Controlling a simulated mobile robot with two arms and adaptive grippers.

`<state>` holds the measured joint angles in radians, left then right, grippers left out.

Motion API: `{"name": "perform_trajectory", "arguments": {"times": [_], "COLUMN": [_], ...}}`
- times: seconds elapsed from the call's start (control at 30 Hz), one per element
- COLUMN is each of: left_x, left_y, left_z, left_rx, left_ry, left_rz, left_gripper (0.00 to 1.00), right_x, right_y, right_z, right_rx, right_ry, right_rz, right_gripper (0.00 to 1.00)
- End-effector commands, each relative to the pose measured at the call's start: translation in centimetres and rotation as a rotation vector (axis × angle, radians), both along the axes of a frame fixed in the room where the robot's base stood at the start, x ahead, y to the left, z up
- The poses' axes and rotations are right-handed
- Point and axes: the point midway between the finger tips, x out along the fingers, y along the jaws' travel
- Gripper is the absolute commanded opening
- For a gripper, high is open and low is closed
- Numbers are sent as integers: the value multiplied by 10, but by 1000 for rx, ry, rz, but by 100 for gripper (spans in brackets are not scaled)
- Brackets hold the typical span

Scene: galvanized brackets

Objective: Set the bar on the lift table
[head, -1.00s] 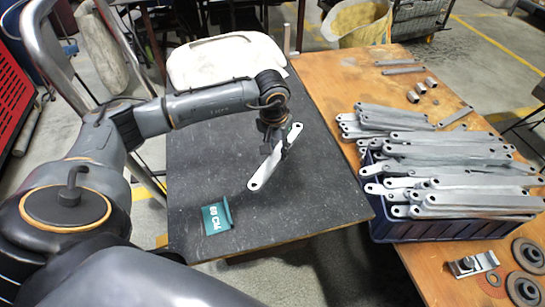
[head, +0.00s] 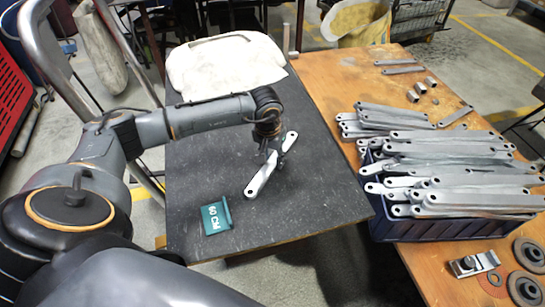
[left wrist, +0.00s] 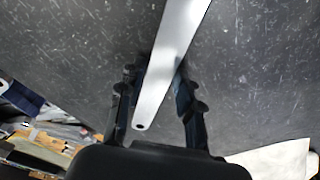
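One grey metal bar (head: 263,177) with a hole near each end is over the black lift table (head: 310,203), just above it or touching it; I cannot tell which. My left gripper (head: 270,152) points down at the bar's middle. In the left wrist view, the bar (left wrist: 168,70) runs between the two dark fingers (left wrist: 160,85), which look closed on its sides. The bar lies slantwise in the head view. My right gripper is not in view.
A blue crate (head: 420,230) heaped with bars stands on the wooden bench (head: 400,275) to the right. The table's right front is clear.

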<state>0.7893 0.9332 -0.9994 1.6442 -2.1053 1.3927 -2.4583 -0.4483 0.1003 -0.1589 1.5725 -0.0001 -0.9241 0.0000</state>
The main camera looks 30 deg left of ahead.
Motion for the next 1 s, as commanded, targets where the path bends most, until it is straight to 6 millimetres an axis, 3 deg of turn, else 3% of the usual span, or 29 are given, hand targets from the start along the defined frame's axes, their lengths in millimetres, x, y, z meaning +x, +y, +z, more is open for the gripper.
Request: {"name": "perform_trajectory", "arguments": {"times": [0.47,0.6,1.0], "left_x": [0,-3,-15], "left_y": [0,0,-1], "left_z": [3,28,106], "left_rx": [0,0,0], "left_ry": [0,-3,-3], "left_rz": [0,0,-1], "left_gripper": [52,52,52], "right_x": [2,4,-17], "right_y": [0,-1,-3], "right_z": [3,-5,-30], "right_rx": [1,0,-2], "right_ry": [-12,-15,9], "right_rz": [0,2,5], "right_gripper": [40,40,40]}}
